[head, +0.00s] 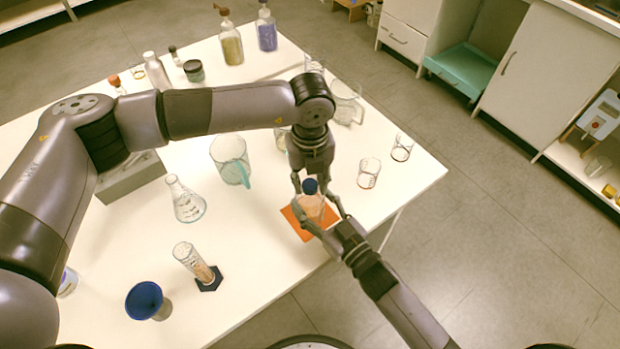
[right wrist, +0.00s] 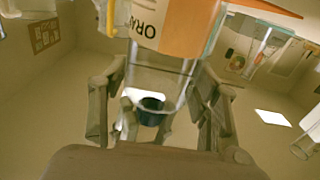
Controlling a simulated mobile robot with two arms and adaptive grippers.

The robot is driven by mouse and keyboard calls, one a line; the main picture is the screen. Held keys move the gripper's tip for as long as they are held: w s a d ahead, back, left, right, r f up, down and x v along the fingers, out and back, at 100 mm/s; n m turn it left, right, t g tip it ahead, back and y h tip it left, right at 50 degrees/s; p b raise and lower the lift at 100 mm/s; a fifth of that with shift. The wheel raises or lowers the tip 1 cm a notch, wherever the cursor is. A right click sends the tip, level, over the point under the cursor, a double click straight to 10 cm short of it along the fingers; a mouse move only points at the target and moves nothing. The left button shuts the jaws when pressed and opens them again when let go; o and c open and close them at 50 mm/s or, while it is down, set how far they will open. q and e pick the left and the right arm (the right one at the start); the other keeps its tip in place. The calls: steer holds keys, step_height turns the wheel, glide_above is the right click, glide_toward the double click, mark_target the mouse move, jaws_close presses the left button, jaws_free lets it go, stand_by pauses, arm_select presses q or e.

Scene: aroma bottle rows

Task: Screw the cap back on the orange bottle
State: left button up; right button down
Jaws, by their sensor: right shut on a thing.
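The orange bottle (head: 312,206) is clear glass and stands about upright at the orange mat (head: 291,217) near the table's front edge. Its orange label with the letters "ORA" fills the top of the right wrist view (right wrist: 178,22). A dark blue cap (head: 310,186) is at the bottle's mouth; it also shows in the right wrist view (right wrist: 152,108). I cannot tell whether it is threaded on. My right gripper (head: 324,213) is shut on the bottle's body from the front right. My left gripper (head: 311,181) comes from above, fingers on both sides of the cap; their contact is unclear.
A teal-handled beaker (head: 231,162), a conical flask (head: 185,203), a measuring cylinder (head: 192,262) and a blue funnel (head: 144,299) stand to the left. Two small beakers (head: 369,172) (head: 402,147) stand to the right. Bottles stand at the back.

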arm_select(q)
jaws_close()
